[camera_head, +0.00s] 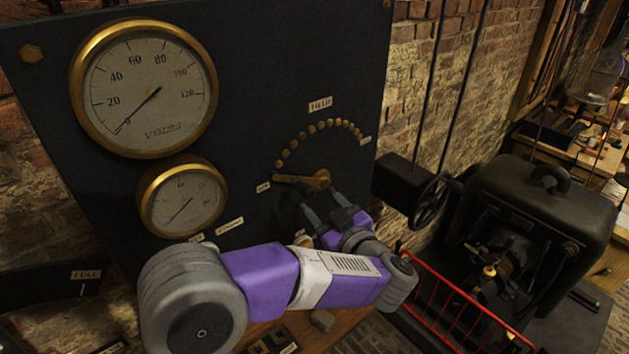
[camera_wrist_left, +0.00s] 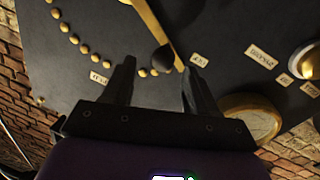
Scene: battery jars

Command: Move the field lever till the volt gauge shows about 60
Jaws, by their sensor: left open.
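The volt gauge (camera_head: 150,110) is a large brass-rimmed dial at the upper left of the dark panel. Its needle points to the lower left, near the zero end, below the 20 mark. The field lever (camera_head: 298,179) is a brass arm lying nearly level, pointing left to the low end of an arc of brass studs. Its brass arm (camera_wrist_left: 156,30) and dark knob (camera_wrist_left: 163,59) show in the left wrist view. My left gripper (camera_head: 320,202) is open just below the lever. In the left wrist view the knob appears between its fingertips (camera_wrist_left: 160,65); contact cannot be told.
A smaller brass gauge (camera_head: 183,201) sits below the volt gauge. A black handwheel (camera_head: 434,203) stands right of the panel, beside a dark machine (camera_head: 540,215). A red wire rack (camera_head: 455,305) lies below, right of my left arm.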

